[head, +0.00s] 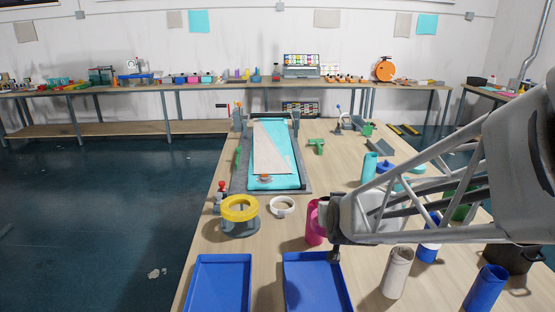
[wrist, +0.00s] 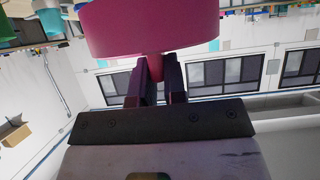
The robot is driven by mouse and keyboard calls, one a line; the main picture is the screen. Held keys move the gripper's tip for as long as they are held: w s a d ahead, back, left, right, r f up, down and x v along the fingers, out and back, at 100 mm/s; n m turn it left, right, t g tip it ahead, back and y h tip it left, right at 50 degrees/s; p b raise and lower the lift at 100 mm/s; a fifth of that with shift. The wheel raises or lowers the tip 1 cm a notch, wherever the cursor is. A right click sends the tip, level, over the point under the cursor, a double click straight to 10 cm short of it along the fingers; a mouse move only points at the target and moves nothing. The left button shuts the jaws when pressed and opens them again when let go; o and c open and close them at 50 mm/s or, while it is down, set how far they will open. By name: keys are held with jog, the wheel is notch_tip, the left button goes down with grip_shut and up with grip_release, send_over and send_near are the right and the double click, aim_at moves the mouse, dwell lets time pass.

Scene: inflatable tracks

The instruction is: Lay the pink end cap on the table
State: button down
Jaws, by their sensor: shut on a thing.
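The pink end cap (wrist: 150,28) is a wide, thick disc with a narrow pink stem, at the top of the wrist view. My gripper (wrist: 160,75) is shut on the stem, one dark finger on each side. In the head view my gripper (head: 335,238) is at the right-front part of the table, with a pink piece (head: 314,222) at its left end, seemingly the same cap, partly hidden. The table (head: 265,240) is light wood; whether the cap touches it I cannot tell.
Two blue trays (head: 220,285) (head: 317,283) lie at the front. A yellow ring on a grey stand (head: 240,208) and a white ring (head: 282,206) are left of my gripper. A grey cylinder (head: 397,272) and blue cylinder (head: 486,290) stand right. Bare wood shows between.

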jog(key=w+d+m+h, duration=0.15)
jog(key=w+d, duration=0.25)
jog(key=d, duration=0.5)
jog(key=w+d+m+h, duration=0.1)
jog(key=w+d+h, duration=0.15)
jog(key=d, duration=0.75)
jog(key=w+d+m+h, duration=0.15)
jog(key=w+d, duration=0.25)
jog(key=d, duration=0.5)
jog(key=s+d+f+m+g+h, duration=0.1)
jog(key=d+m, duration=0.1)
jog(key=d, duration=1.3)
jog(key=s+d+f+m+g+h, duration=0.1)
jog(key=s+d+m, duration=0.1)
jog(key=d, duration=1.2)
jog(key=shift+d+g, duration=0.4)
jog(key=shift+w+a+r, duration=0.1)
